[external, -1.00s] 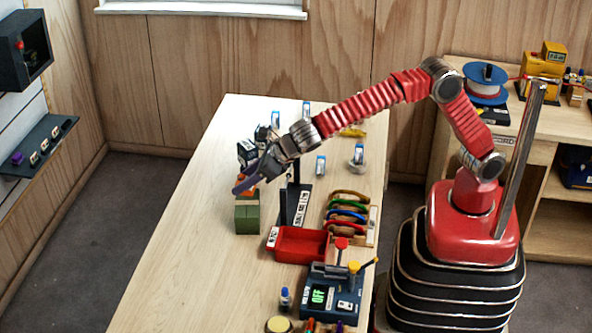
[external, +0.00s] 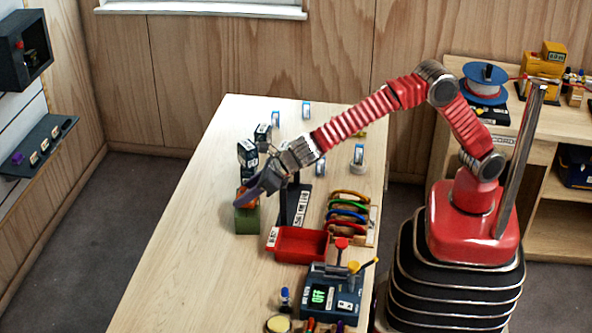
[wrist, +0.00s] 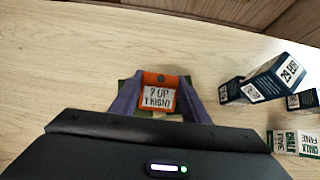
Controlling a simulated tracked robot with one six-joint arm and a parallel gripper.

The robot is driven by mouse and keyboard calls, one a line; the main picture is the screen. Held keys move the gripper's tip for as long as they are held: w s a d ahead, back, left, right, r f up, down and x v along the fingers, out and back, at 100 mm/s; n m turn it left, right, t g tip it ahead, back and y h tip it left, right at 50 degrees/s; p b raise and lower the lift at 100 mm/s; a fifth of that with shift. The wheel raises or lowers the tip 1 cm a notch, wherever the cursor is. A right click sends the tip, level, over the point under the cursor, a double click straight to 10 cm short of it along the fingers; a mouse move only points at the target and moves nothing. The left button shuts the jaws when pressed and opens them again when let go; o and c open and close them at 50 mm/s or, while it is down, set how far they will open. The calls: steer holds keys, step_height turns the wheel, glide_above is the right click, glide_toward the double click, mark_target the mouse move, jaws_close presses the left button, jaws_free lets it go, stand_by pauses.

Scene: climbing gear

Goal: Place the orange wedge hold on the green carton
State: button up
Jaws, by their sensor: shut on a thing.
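The orange wedge hold (wrist: 158,77), with a white lettered label on it, is between the two fingers of my gripper (wrist: 157,90). In the external view my gripper (external: 250,194) reaches down from the right, and only a little of the orange hold (external: 240,191) shows behind the fingers. The green carton (external: 247,222) stands on the table directly below the hold.
Dark chalk boxes (external: 247,153) stand just behind the carton. A red tray (external: 298,242), a rack of coloured carabiners (external: 348,208) and a grey device with levers (external: 333,292) are to the right and front. The table's left part is clear.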

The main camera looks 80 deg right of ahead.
steer(key=shift+f, duration=0.1)
steer(key=o, duration=1.1)
steer(key=shift+c, duration=0.2)
steer(key=v, duration=1.2)
